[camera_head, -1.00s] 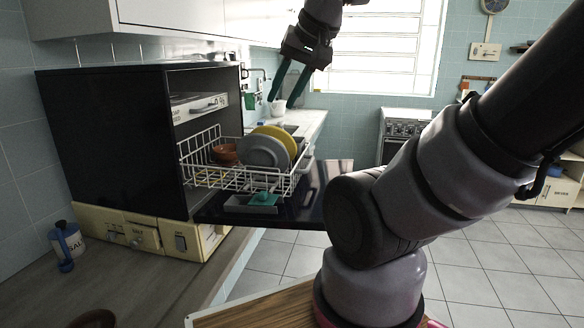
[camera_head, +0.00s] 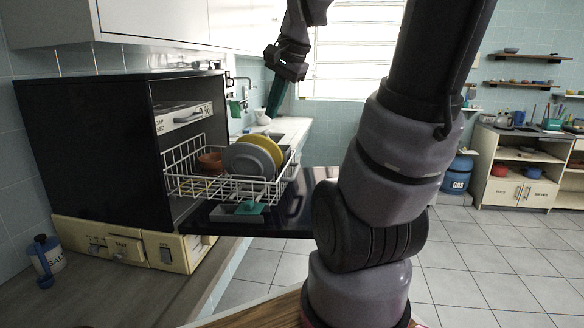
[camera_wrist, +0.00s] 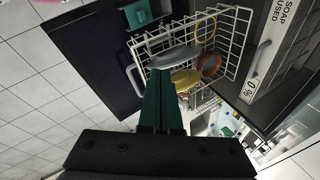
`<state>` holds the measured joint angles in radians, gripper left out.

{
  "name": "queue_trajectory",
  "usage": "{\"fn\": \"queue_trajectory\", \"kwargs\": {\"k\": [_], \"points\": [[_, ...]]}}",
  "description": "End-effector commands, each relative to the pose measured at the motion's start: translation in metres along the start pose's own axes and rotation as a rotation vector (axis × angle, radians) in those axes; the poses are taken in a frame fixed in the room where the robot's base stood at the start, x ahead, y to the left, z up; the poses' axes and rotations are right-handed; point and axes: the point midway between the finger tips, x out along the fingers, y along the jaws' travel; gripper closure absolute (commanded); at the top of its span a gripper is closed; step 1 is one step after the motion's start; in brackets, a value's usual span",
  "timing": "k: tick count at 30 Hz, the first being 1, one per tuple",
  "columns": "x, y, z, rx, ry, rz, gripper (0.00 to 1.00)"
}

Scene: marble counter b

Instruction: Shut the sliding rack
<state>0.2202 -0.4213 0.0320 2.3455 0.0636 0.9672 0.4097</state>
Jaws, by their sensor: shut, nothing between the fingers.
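The sliding rack (camera_head: 176,187) is a white wire basket pulled out of the black dishwasher (camera_head: 85,150) over its lowered door (camera_head: 300,222). It holds a grey plate, a yellow plate (camera_head: 270,146) and a brown bowl (camera_head: 210,162). My gripper (camera_head: 274,112) is up beyond the rack, in front of the window, with its green fingers together and empty. In the wrist view the fingers (camera_wrist: 162,90) point toward the rack's outer side (camera_wrist: 150,50), overlapping the plates in the picture. I cannot tell whether they touch anything.
A grey tray with a teal lid (camera_head: 238,212) lies on the lowered door. A drawer labelled SOAP (camera_head: 184,117) sits above the rack. Tiled floor to the right is free.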

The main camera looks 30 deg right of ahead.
Motion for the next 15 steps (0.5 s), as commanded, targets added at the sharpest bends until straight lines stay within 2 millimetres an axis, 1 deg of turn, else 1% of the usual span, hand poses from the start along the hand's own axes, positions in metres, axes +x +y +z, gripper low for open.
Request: {"fn": "queue_trajectory", "kwargs": {"k": [1,5,6,9,12,15], "points": [[0.014,-0.001,-0.021,0.137,-0.02,0.032,1.0],[0.046,0.003,-0.068,0.491,-0.062,0.096,1.0],[0.056,0.006,-0.082,0.597,-0.073,0.114,1.0],[0.08,0.016,-0.116,0.846,-0.099,0.156,1.0],[0.1,0.028,-0.141,1.043,-0.119,0.189,1.0],[0.113,0.037,-0.158,1.177,-0.133,0.212,1.0]]}}
